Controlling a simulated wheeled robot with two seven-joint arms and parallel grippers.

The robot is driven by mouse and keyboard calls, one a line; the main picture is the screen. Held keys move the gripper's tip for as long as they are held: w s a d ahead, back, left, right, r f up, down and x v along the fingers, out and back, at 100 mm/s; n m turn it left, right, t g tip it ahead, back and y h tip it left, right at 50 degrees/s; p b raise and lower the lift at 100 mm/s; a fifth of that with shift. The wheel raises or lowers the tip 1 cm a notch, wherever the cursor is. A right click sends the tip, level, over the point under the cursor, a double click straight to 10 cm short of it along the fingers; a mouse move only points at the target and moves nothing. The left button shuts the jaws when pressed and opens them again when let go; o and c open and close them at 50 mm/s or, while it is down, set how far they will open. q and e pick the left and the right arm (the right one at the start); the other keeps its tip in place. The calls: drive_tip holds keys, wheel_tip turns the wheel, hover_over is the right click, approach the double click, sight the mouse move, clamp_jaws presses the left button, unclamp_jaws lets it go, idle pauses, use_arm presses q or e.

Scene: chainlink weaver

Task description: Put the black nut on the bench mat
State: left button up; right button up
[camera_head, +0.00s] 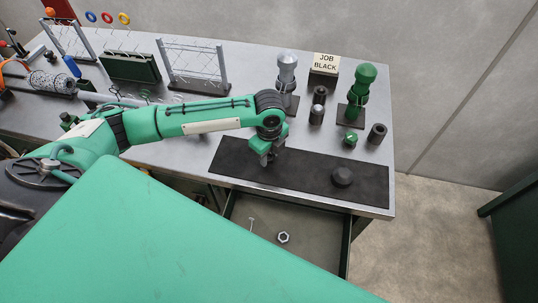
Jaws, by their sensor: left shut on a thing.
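The bench mat (310,181) is a long dark strip along the front right edge of the grey bench. My left gripper (265,159) points down over the mat's left part, shut on a small dark thing that I take for the black nut. The fingers mostly hide it, and I cannot tell whether it touches the mat. A dark, rounded black piece (342,176) sits on the mat's right part, apart from the gripper. My right gripper is not in view.
A "JOB BLACK" sign (326,64) stands behind. Near it are a grey stack (287,69), a green stack (358,95), dark cylinders (377,133) and a green cap (350,138). An open drawer (318,246) below holds a silver nut (283,237). Wire racks (194,68) stand left.

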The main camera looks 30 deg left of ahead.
use_arm(q)
drive_tip(key=shift+f, duration=0.7)
drive_tip(key=shift+f, duration=0.1)
drive_tip(key=o, duration=1)
wheel_tip(320, 180, up, 12)
drive_tip(key=b, duration=0.2)
drive_tip(key=shift+s, duration=0.1)
